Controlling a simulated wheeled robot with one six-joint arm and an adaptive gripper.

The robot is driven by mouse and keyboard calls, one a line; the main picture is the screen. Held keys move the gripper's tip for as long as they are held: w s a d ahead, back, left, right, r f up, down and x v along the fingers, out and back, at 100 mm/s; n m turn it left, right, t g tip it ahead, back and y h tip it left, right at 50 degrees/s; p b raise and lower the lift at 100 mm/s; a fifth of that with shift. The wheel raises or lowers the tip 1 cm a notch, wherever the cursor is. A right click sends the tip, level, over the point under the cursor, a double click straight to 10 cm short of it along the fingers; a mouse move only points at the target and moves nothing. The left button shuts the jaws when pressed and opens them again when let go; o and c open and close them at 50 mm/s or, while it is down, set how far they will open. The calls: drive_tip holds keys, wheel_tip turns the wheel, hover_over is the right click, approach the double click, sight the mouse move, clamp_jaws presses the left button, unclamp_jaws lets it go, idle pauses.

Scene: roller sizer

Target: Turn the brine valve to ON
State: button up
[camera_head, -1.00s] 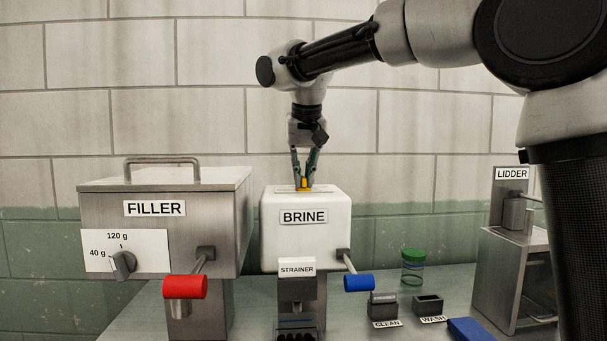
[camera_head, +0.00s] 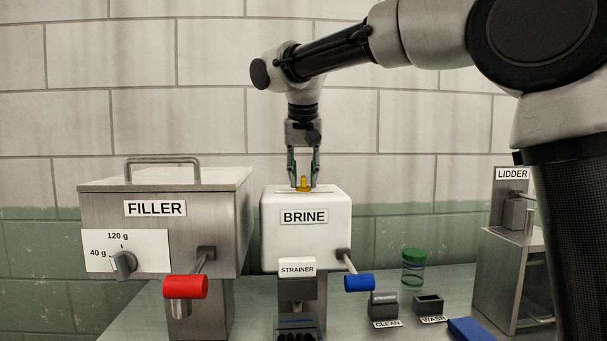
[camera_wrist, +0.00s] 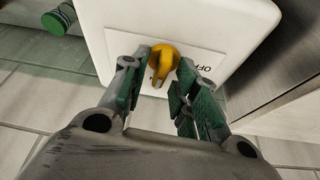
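The yellow brine valve (camera_head: 303,185) stands on top of the white BRINE box (camera_head: 330,205). In the wrist view the valve handle (camera_wrist: 160,62) is a yellow knob with a lever pointing toward the bottom of the picture. An upside-down OFF mark shows on the plate (camera_wrist: 208,60) to its right. No ON mark can be read; the left finger covers part of the plate. My gripper (camera_head: 303,186) points down over the valve, with its green-padded fingers (camera_wrist: 158,86) apart on both sides of the handle. Gaps show between the fingers and the handle.
The steel FILLER (camera_head: 230,225) with a red handle (camera_head: 185,287) stands left of the box. A blue handle (camera_head: 359,283) sticks out at the box's right front, beside the STRAINER (camera_head: 297,268). A green-lidded jar (camera_head: 413,268) and the LIDDER (camera_head: 510,260) stand right.

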drive_tip(key=v, duration=1.2)
idle(0.3)
drive_tip(key=s+d+f, duration=0.4)
drive_tip(key=d, duration=0.6)
drive_tip(key=s+d+f, duration=0.3)
drive_tip(key=d+f, duration=0.2)
drive_tip(key=d, duration=0.4)
drive_tip(key=s+d+f, duration=0.6)
drive_tip(key=s+f, duration=0.3)
drive_tip(key=s+d+f+n, duration=0.1)
drive_tip(key=s+d+f, duration=0.4)
drive_tip(key=s+f, duration=0.3)
wheel_tip(320, 180, down, 3)
drive_tip(key=shift+s+d+r, duration=0.25)
drive_tip(key=shift+s+d, duration=0.1)
drive_tip(key=shift+d, duration=0.05)
